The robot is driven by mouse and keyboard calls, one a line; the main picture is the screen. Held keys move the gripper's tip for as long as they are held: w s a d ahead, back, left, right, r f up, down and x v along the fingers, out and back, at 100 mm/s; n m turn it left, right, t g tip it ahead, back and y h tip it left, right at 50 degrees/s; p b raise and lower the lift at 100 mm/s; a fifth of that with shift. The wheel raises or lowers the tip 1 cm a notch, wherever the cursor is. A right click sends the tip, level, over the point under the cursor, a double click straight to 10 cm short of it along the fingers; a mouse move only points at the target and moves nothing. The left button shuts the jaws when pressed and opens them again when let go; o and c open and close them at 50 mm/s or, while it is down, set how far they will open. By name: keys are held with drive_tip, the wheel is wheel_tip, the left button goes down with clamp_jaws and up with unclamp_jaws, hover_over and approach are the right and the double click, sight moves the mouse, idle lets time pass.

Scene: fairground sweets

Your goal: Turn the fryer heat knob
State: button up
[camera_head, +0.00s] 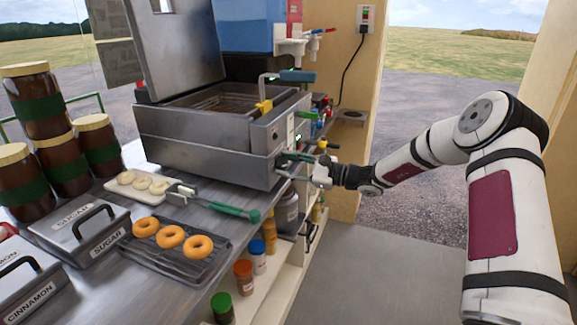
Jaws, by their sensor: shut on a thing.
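The steel fryer (205,146) stands on the counter with its lid raised behind it. Its front face, at the right, carries a narrow control panel (291,128) with small green marks. My gripper (288,164) reaches in from the right and is at the low part of this front face. Its fingers are shut on the fryer heat knob, which they hide almost wholly, so I cannot tell its angle. My arm stretches back to the right.
Doughnuts on a dark rack (177,272), pale rings on a white board (127,191) and green-handled tongs (222,206) lie on the counter. Jars (32,98) and lidded sugar and cinnamon boxes stand left. Bottles fill shelves below the counter's edge. The floor (360,275) at right is clear.

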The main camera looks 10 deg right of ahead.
idle(0.3)
drive_tip(key=o, duration=1.2)
drive_tip(key=shift+c, duration=0.2)
drive_tip(key=v, duration=1.2)
